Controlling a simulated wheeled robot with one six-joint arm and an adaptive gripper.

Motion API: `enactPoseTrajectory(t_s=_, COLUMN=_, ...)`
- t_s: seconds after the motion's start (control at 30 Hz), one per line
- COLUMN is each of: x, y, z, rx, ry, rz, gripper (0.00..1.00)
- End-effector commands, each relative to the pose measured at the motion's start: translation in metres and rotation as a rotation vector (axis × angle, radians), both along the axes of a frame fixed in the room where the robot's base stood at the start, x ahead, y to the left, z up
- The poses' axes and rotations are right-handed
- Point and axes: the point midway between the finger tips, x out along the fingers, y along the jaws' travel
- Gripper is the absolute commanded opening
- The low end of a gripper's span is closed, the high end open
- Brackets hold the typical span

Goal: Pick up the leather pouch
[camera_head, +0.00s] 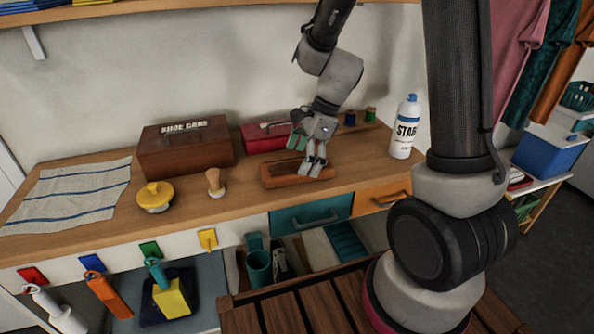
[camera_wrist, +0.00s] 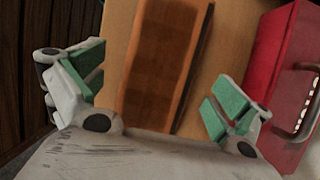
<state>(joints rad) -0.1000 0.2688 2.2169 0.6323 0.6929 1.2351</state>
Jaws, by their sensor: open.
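A flat brown rectangular item (camera_head: 298,172) lies on the wooden counter. In the wrist view it shows as a long orange-brown item (camera_wrist: 165,65) with raised, lighter edges and a darker middle. I cannot tell whether it is the leather pouch itself or a shallow tray; no other pouch is recognisable. My gripper (camera_head: 315,168) is above its right part in the head view, pointing down. In the wrist view my gripper (camera_wrist: 154,88) has its green-padded fingers wide apart, one on each side of the brown item, with nothing held. Any contact cannot be told.
A red box (camera_head: 266,136) with a handle stands close behind, also at the wrist view's right (camera_wrist: 275,80). A brown shoe care box (camera_head: 186,146), brush (camera_head: 215,183), yellow tin (camera_head: 155,196) and striped cloth (camera_head: 75,195) are left. A white bottle (camera_head: 405,128) and spools (camera_head: 360,116) are right.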

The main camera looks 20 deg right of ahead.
Motion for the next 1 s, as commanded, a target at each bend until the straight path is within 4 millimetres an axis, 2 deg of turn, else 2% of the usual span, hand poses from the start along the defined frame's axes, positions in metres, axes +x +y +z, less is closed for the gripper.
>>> enactPoseTrajectory(t_s=0.13, x=0.001, y=0.007, z=-0.015, rx=0.0, ry=0.0, rz=0.001, gripper=1.0)
enactPoseTrajectory(t_s=0.37, x=0.001, y=0.007, z=-0.017, rx=0.0, ry=-0.002, rz=0.0, gripper=1.0)
enactPoseTrajectory(t_s=0.47, x=0.001, y=0.007, z=-0.016, rx=0.0, ry=-0.002, rz=0.0, gripper=0.85)
enactPoseTrajectory(t_s=0.7, x=0.001, y=0.007, z=-0.016, rx=0.0, ry=-0.001, rz=0.001, gripper=0.42)
enactPoseTrajectory(t_s=1.0, x=0.002, y=0.008, z=-0.011, rx=0.001, ry=-0.005, rz=0.002, gripper=0.4)
